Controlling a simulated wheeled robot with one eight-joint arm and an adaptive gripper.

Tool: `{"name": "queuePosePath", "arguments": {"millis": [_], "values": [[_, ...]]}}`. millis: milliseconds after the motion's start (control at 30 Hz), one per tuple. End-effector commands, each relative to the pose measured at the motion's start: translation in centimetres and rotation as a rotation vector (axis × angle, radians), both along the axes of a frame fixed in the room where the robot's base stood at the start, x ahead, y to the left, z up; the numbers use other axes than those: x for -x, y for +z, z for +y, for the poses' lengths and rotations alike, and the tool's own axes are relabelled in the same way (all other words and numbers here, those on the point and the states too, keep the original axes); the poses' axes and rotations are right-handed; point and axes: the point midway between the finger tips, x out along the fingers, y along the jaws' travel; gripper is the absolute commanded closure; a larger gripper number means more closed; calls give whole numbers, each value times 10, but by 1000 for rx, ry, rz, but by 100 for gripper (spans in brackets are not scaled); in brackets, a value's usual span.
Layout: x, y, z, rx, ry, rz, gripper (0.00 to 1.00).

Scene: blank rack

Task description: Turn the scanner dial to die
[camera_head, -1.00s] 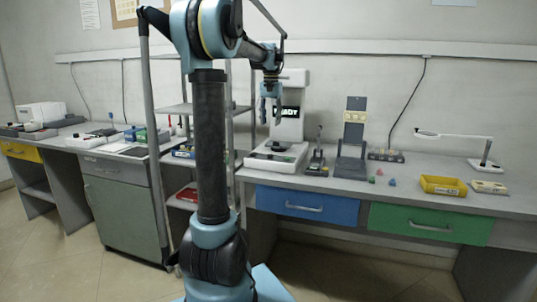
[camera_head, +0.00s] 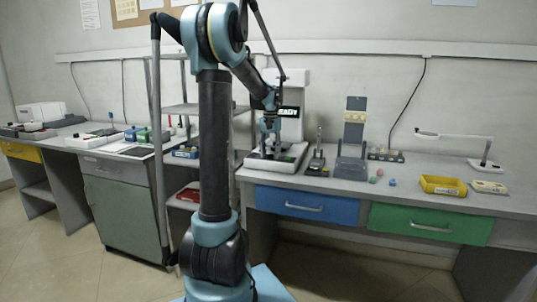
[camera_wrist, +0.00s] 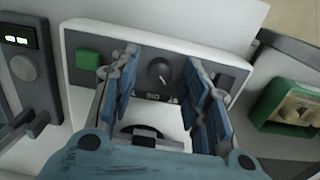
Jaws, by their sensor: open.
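The scanner (camera_head: 290,125) is a white machine with a lit display, standing on the bench in the head view. A green square button (camera_wrist: 87,59) is left of the dial. My gripper (camera_wrist: 160,84) is open and empty, its fingers on either side of the dial in the picture. I cannot tell how far above the panel the fingertips are. In the head view my gripper (camera_head: 270,140) hangs over the scanner base.
In the head view a yellow tray (camera_head: 443,186) sits farther right. A grey shelf rack (camera_head: 190,108) stands left of the scanner.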

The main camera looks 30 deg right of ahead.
Motion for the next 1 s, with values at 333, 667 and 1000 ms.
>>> {"name": "queuePosePath", "arguments": {"millis": [333,667,1000], "values": [[0,-3,0,0,0,0,57],[0,-3,2,0,1,0,100],[0,-3,1,-1,-82,0,100]]}}
